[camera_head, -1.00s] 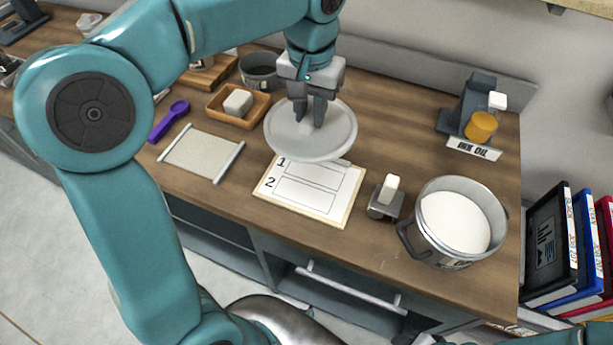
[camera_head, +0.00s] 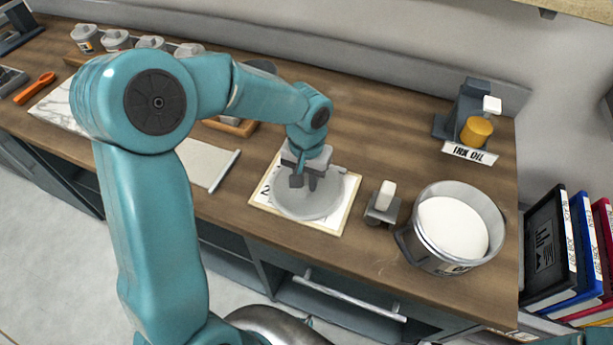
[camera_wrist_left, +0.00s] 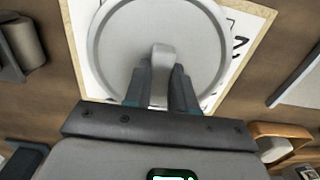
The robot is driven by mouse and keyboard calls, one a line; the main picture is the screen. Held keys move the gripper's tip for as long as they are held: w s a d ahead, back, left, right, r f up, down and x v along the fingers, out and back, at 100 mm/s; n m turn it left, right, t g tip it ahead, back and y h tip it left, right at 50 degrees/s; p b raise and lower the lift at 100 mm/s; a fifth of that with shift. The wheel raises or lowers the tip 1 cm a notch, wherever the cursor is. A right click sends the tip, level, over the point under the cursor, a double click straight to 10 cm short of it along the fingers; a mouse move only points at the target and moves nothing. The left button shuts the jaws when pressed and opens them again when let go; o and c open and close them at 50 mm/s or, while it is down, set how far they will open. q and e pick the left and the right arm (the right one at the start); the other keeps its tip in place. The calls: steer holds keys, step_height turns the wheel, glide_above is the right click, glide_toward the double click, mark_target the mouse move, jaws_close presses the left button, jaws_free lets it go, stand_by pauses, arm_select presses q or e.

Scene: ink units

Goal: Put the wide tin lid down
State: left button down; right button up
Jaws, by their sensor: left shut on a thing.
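The wide tin lid (camera_head: 325,199) is a round grey disc over the numbered card (camera_head: 339,225) near the front of the bench. My left gripper (camera_head: 309,184) is shut on the lid's raised handle from above. In the left wrist view the handle (camera_wrist_left: 162,58) stands between the two fingers (camera_wrist_left: 162,85), and the lid (camera_wrist_left: 115,50) covers most of the card (camera_wrist_left: 247,38). The lid looks flat and at or very close to the card; I cannot tell if it touches. My right gripper is out of view.
Right of the card stand a small block with a white knob (camera_head: 384,203) and a large open tin (camera_head: 497,212) with white contents. An ink oil stand (camera_head: 470,117) is at the back right. A rolled-edge mat (camera_head: 205,165) lies left. Bare wood lies behind the card.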

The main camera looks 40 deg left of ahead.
mark_target(306, 183)
arm_select(q)
steer(key=shift+s+f, duration=0.1)
steer(key=c, duration=0.9)
jaws_free()
steer(key=shift+c, duration=0.2)
steer(key=shift+r, duration=0.4)
step_height(306, 183, up, 12)
steer(key=shift+f, duration=0.2)
